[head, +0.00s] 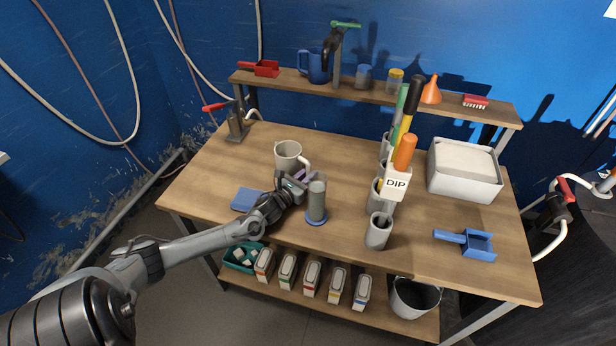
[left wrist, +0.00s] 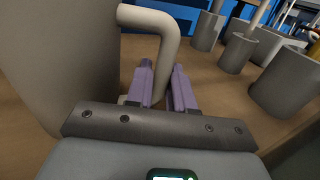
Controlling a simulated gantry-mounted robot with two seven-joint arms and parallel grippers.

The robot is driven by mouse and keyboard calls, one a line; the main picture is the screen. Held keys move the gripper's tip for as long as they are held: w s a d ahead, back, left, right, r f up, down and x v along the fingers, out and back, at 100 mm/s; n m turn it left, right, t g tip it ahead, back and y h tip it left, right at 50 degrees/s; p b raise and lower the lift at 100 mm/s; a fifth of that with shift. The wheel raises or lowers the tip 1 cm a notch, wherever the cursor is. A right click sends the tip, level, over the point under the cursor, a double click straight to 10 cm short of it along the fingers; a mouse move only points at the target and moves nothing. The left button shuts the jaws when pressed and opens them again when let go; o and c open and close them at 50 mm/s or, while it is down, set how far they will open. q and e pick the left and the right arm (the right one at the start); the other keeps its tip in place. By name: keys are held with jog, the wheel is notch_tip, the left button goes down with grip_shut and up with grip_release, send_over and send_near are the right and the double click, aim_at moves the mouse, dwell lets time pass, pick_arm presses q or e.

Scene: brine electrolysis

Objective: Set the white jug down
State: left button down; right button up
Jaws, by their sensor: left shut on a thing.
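The white jug (head: 288,154) is upright over the left part of the wooden table (head: 350,235). My left gripper (head: 298,183) is at the jug's right front side, shut on its handle. In the left wrist view the purple fingers (left wrist: 162,88) are on either side of the lower part of the handle (left wrist: 167,50), and the jug's grey-white wall (left wrist: 60,55) fills the left side. The jug's base is close to the wood; I cannot tell whether it touches. My right gripper is not in view.
A grey cylinder on a blue base (head: 316,203) stands just right of my gripper. A blue pad (head: 248,200) lies left of it. Grey holders (head: 378,232), a DIP sign (head: 396,183), a white bin (head: 465,185) and a blue scoop (head: 478,245) are farther right. Table left of the jug is clear.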

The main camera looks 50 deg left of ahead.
pick_arm(q)
jog(key=shift+a, duration=0.1)
jog(key=c, duration=1)
grip_release()
jog(key=shift+r, duration=0.15)
jog(key=p+v, duration=0.3)
jog(key=v, duration=0.9)
